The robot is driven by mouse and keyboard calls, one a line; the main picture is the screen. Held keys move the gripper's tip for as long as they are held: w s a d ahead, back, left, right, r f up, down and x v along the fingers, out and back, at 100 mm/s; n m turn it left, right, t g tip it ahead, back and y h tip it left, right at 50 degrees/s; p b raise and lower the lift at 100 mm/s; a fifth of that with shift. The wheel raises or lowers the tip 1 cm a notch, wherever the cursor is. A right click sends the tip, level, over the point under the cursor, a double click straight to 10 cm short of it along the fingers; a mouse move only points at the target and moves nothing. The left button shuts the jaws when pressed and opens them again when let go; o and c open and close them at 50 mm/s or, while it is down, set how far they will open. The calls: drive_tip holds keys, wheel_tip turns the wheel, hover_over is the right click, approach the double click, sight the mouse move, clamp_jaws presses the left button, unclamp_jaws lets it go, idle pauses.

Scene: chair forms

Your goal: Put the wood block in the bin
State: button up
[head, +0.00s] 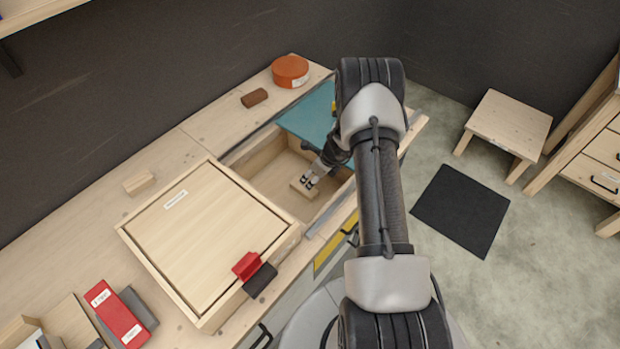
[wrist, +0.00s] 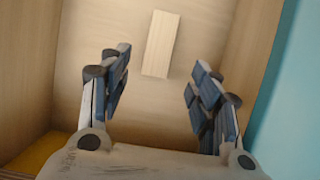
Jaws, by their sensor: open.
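A pale wood block (wrist: 160,44) lies flat on the floor of the open wooden bin (head: 262,160), which is sunk in the worktop. In the head view the block (head: 299,189) shows partly, beside my fingertips. My gripper (head: 309,181) reaches down into the bin. In the wrist view my gripper (wrist: 158,88) is open, with nothing between its fingers, and the block lies beyond the fingertips, between their lines. I cannot tell the height of the fingertips above the floor. A second pale block (head: 139,183) lies on the worktop at left.
A teal panel (head: 308,113) covers the bin's far part. A framed wooden lid (head: 205,222) with red (head: 246,266) and black (head: 260,280) pieces is left of the opening. Bin walls surround my gripper.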

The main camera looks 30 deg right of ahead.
drive_tip(key=w+a+r+n, duration=0.1)
drive_tip(key=a+r+n, duration=0.3)
drive_tip(key=r, duration=0.6)
drive_tip(key=w+a+r+n, duration=0.1)
drive_tip(key=a+r+n, duration=0.3)
drive_tip(key=r, duration=0.5)
drive_tip(key=s+a+r+n+y, duration=0.1)
drive_tip(key=s+a+r+n, duration=0.25)
drive_tip(key=r, duration=0.35)
drive_tip(key=s+a+r+n, duration=0.3)
drive_tip(key=a+r+n, duration=0.15)
drive_tip(key=r, duration=0.25)
drive_tip(key=s+a+r+n, duration=0.5)
drive_tip(key=s+r+n, duration=0.25)
drive_tip(key=s, duration=0.35)
drive_tip(key=s+r+n+h, duration=0.2)
drive_tip(key=s+n, duration=0.6)
drive_tip(key=s, duration=0.7)
drive_tip(key=shift+s+r+h, duration=0.3)
drive_tip(key=shift+s+r, duration=0.05)
drive_tip(key=shift+s, duration=0.05)
